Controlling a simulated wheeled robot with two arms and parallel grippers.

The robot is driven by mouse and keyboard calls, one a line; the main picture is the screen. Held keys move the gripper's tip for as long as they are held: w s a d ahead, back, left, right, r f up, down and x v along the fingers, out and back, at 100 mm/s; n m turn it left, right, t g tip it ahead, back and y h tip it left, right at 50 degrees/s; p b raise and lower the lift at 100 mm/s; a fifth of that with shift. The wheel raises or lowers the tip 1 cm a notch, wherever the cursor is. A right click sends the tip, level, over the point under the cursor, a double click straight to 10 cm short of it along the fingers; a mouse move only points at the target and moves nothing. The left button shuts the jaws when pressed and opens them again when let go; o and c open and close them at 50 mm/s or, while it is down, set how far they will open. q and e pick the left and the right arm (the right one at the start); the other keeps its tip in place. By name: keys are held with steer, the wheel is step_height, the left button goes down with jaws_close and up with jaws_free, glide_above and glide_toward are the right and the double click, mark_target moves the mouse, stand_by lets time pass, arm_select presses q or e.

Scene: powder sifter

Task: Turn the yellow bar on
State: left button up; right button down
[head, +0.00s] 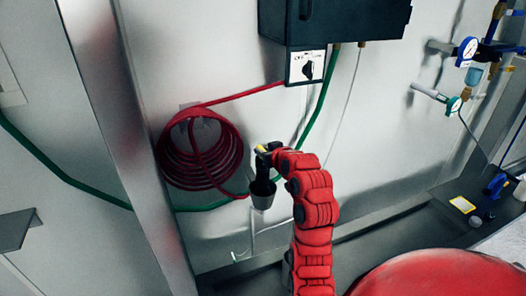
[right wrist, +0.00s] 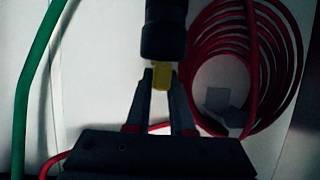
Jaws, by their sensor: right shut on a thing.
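The yellow bar (head: 261,149) is a small piece at the top of a dark cup-like nozzle (head: 263,194) in front of the wall. In the right wrist view the yellow bar (right wrist: 161,76) sticks out of the black cylinder (right wrist: 163,32) and sits between the two fingertips. My right gripper (head: 268,152) is shut on the bar; its fingers also show in the right wrist view (right wrist: 161,84). In the head view the gripper partly hides the bar, so its exact angle cannot be told. My left gripper is not in view.
A coiled red hose (head: 201,150) hangs on the wall left of the nozzle. A green hose (head: 320,100) runs behind. A dark box (head: 335,20) with a switch plate (head: 306,67) is above. Gauges (head: 467,52) are at right, over a dark ledge (head: 425,222).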

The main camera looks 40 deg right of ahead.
stand_by(0.8)
steer(key=c, duration=0.8)
jaws_free()
steer(key=shift+s, duration=0.1)
